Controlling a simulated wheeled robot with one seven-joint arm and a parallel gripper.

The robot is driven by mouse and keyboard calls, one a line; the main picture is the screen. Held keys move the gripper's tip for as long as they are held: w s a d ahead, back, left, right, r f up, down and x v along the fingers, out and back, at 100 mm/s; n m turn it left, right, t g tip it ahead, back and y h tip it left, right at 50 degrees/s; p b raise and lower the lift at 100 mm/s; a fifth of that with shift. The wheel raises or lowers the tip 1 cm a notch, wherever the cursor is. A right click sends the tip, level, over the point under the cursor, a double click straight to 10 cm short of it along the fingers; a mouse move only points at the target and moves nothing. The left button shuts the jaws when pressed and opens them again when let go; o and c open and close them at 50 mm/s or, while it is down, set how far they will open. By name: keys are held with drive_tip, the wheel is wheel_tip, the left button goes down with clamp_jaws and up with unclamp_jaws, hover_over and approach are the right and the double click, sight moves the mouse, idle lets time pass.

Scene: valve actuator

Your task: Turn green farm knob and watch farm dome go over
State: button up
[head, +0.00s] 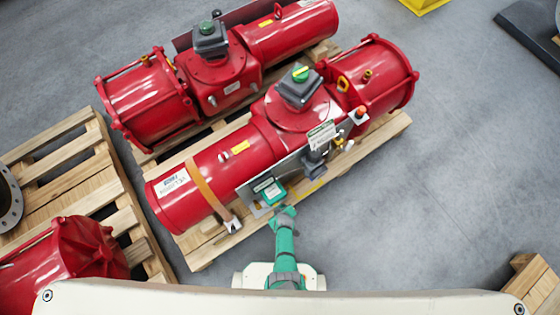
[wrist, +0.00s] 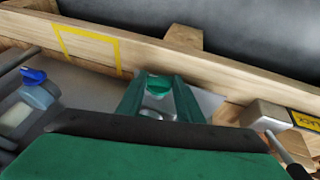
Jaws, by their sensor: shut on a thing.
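The green knob (wrist: 158,83) shows in the wrist view, on top of a pale round fitting, between the two green fingers of my gripper (wrist: 157,90). My gripper is shut on the knob. In the head view my gripper (head: 284,212) is at the front edge of the near red actuator (head: 222,175), by a green box (head: 272,191) on its panel; the knob cannot be made out there. A dome (head: 300,74), green with a yellow mark, sits on a grey box on top of the near actuator.
A second red actuator (head: 150,98) stands behind, with a dark green dome (head: 207,27). A blue-handled fitting (wrist: 34,76) is left of my gripper in the wrist view. Wooden pallet boards (head: 383,130) run below the actuators.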

drive_tip(key=shift+d, duration=0.3)
drive_tip(key=shift+d+m+g+y, duration=0.15)
drive_tip(key=shift+m+g+y, duration=0.15)
drive_tip(key=shift+g+y, duration=0.55)
drive_tip(key=shift+w+r, duration=0.1)
drive_tip(key=o, duration=1.1)
drive_tip(key=shift+y, duration=0.25)
drive_tip(key=shift+v, duration=5.35)
